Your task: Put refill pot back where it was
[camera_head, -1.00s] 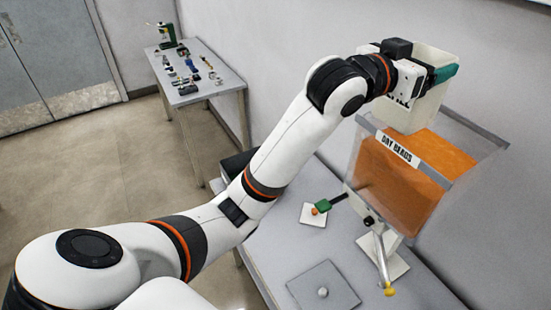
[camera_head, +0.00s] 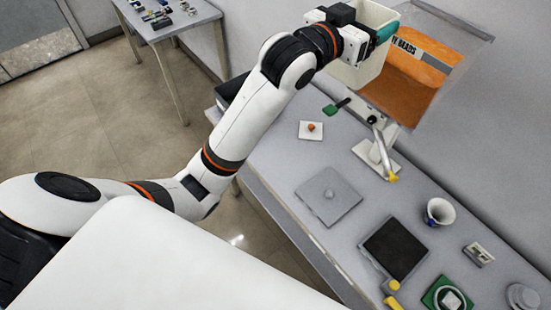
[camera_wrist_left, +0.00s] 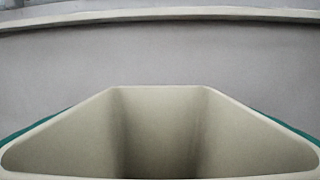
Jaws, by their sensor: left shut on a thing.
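The cream refill pot (camera_head: 354,76) is held in the air by my left gripper (camera_head: 376,38), beside the left side of the clear bead hopper (camera_head: 400,92). The teal fingers of the gripper are shut on the pot. In the left wrist view the pot (camera_wrist_left: 160,130) has its open mouth toward the camera, looks empty inside, and shows teal edges on both sides. The gripper hides part of the pot in the head view. My right gripper is not in view.
The hopper holds orange beads and stands at the wall end of a grey table (camera_head: 270,160). On the table are a grey plate (camera_head: 328,196), a black pad (camera_head: 395,248), a white cup (camera_head: 439,212) and a white card (camera_head: 311,130). Another table (camera_head: 180,22) stands at the back.

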